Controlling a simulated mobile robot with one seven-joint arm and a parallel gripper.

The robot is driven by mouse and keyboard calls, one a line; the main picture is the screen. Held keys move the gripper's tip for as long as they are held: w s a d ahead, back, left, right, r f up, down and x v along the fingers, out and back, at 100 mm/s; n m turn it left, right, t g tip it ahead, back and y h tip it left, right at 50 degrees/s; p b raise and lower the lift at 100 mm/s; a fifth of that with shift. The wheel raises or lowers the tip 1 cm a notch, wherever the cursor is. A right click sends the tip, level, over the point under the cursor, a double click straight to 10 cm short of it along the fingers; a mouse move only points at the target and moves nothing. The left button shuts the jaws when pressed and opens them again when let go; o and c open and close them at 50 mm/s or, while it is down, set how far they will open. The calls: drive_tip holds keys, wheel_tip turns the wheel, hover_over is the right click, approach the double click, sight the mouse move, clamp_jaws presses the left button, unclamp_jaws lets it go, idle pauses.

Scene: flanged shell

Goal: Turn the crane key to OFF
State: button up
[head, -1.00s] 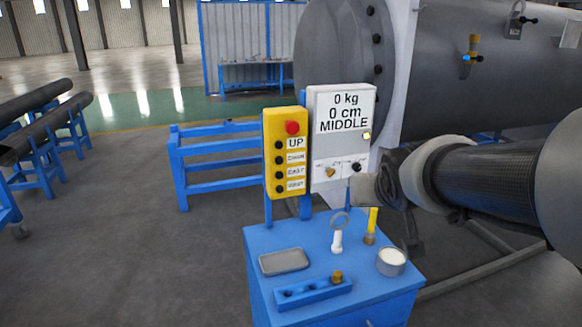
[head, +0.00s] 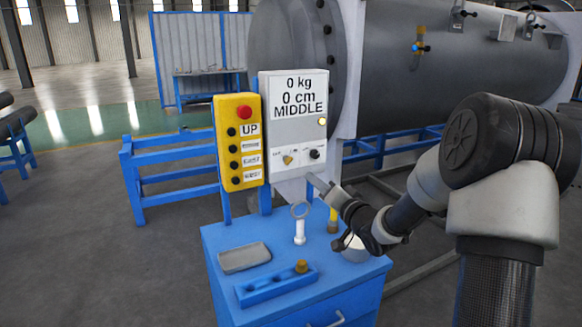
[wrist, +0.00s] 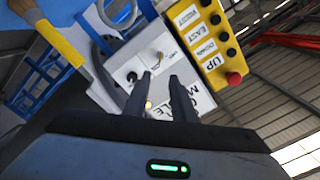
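The crane panel is a white box (head: 300,132) reading "0 kg, 0 cm, MIDDLE", standing behind the blue cabinet. A brass key (head: 288,160) sits low on its face, left of a black knob (head: 314,154). Their small labels are unreadable. My gripper (head: 312,181) is just below and right of the key, in front of the panel's lower edge. In the wrist view the panel is upside down. The brass key (wrist: 157,60) lies beyond the gap between my fingertips (wrist: 161,77), and the black knob (wrist: 131,76) is beside the left finger. The fingers are apart with nothing between them.
A yellow button box (head: 238,140) adjoins the panel on the left. The blue cabinet top (head: 225,240) bears a ring-topped white item (head: 300,222), a grey tray (head: 244,258), a blue block (head: 275,288) and a round pot (head: 354,247). A large grey shell (head: 390,75) lies behind.

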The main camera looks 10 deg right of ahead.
sight(290, 162)
drive_tip(key=x, duration=1.6)
drive_tip(key=shift+w+f, duration=0.1)
drive_tip(key=shift+w, duration=0.1)
clamp_jaws()
